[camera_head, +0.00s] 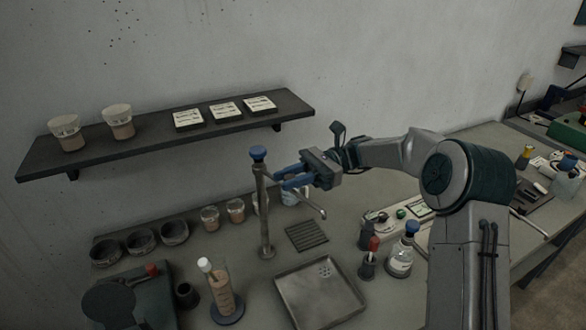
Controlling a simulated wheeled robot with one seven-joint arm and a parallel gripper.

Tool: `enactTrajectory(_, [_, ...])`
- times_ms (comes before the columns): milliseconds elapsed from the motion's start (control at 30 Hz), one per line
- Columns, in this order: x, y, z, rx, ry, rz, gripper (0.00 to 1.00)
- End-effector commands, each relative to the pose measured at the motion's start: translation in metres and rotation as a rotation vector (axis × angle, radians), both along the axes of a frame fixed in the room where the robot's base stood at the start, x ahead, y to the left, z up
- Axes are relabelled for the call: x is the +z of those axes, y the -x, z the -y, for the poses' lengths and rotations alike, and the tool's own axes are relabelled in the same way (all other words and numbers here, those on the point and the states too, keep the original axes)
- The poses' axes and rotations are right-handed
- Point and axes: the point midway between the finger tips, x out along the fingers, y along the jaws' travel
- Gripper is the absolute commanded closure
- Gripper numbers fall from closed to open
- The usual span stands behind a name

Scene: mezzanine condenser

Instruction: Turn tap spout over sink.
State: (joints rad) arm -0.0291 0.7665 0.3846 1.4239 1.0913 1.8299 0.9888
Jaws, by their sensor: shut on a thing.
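The tap (265,215) is a slim upright metal post with a blue knob on top, standing behind the sink. Its thin spout (314,206) comes out from under my gripper and slants toward the right, with the tip bent down. The sink (283,293) is a shallow grey square basin with drain holes, in front and to the right of the post. My gripper (279,179), with blue fingers, reaches in from the right and is shut on the spout close to the post. The fingers hide the spout's inner part.
A ribbed grey drain mat (306,236) lies behind the sink. A cylinder (222,289) on a blue base stands left of the sink, and a blue-capped bottle (401,258) stands right. A wall shelf (150,145) with cups and cards hangs behind, left of my gripper.

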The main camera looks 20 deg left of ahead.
Motion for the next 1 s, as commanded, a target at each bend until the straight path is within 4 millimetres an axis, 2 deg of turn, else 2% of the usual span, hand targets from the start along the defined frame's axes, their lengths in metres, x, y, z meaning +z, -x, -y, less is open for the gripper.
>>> enactTrajectory(33, [0.0042,0.0003,-0.0010,0.016,-0.005,0.001,1.00])
enactTrajectory(667, [0.0021,-0.0017,0.0054,0.050,-0.004,0.001,1.00])
enactTrajectory(700, [0.0021,-0.0017,0.0056,0.050,-0.004,0.001,0.67])
enactTrajectory(733, [0.0020,-0.0017,0.0056,0.050,-0.004,0.001,0.59])
enactTrajectory(767, [0.0018,-0.0017,0.0057,0.050,-0.004,0.001,0.55])
enactTrajectory(1000, [0.0004,-0.0007,0.0047,0.054,-0.001,0.000,0.55])
